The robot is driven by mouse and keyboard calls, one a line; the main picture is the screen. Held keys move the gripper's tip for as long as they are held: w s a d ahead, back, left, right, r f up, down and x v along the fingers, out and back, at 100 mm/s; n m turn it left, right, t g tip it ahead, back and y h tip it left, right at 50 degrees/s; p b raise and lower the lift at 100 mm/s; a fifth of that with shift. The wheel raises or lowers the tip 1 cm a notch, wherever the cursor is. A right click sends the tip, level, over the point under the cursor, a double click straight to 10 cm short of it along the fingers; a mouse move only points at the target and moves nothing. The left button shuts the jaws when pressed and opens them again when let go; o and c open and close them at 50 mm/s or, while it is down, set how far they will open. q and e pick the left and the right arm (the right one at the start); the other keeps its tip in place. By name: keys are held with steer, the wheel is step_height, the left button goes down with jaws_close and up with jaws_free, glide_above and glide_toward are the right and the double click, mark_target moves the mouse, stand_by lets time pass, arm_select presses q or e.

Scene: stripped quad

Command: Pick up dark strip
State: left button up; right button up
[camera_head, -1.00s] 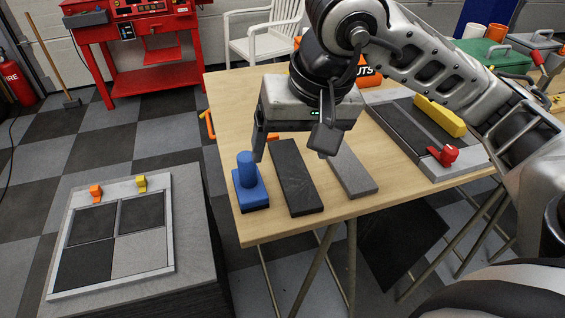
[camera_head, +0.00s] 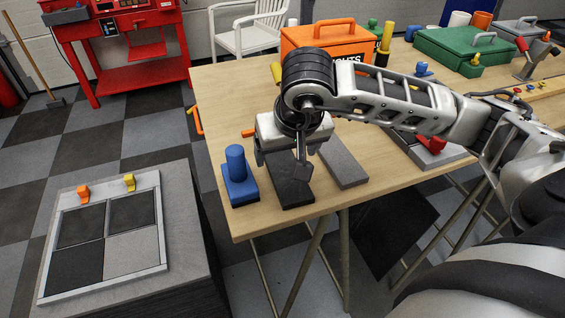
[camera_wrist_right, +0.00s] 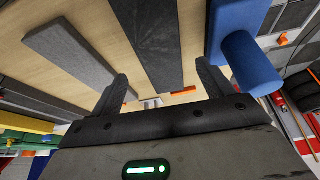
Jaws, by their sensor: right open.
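The dark strip (camera_head: 292,193) lies flat on the wooden table, near its front edge, between a blue block with an upright peg (camera_head: 238,180) and a grey strip (camera_head: 343,165). My right gripper (camera_head: 280,168) is above the dark strip, pointing down, and hides its far part. In the right wrist view the gripper (camera_wrist_right: 162,72) is open and empty, with the dark strip (camera_wrist_right: 150,35) running between its two fingers. The blue peg block (camera_wrist_right: 245,45) is close beside one finger, and the grey strip (camera_wrist_right: 75,55) is beyond the other. My left gripper is not in view.
A square tray (camera_head: 160,235) with dark and grey tiles and small orange and yellow knobs rests on a grey block at left. An orange box (camera_head: 325,42) and a green toolbox (camera_head: 465,52) stand farther back on the table (camera_head: 225,100).

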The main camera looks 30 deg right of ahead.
mark_target(283, 163)
steer(key=x, duration=0.3)
steer(key=shift+a+f, duration=0.15)
steer(key=shift+f, duration=0.15)
steer(key=shift+r, duration=0.1)
steer(key=c, duration=1.1)
steer(key=shift+c, duration=0.2)
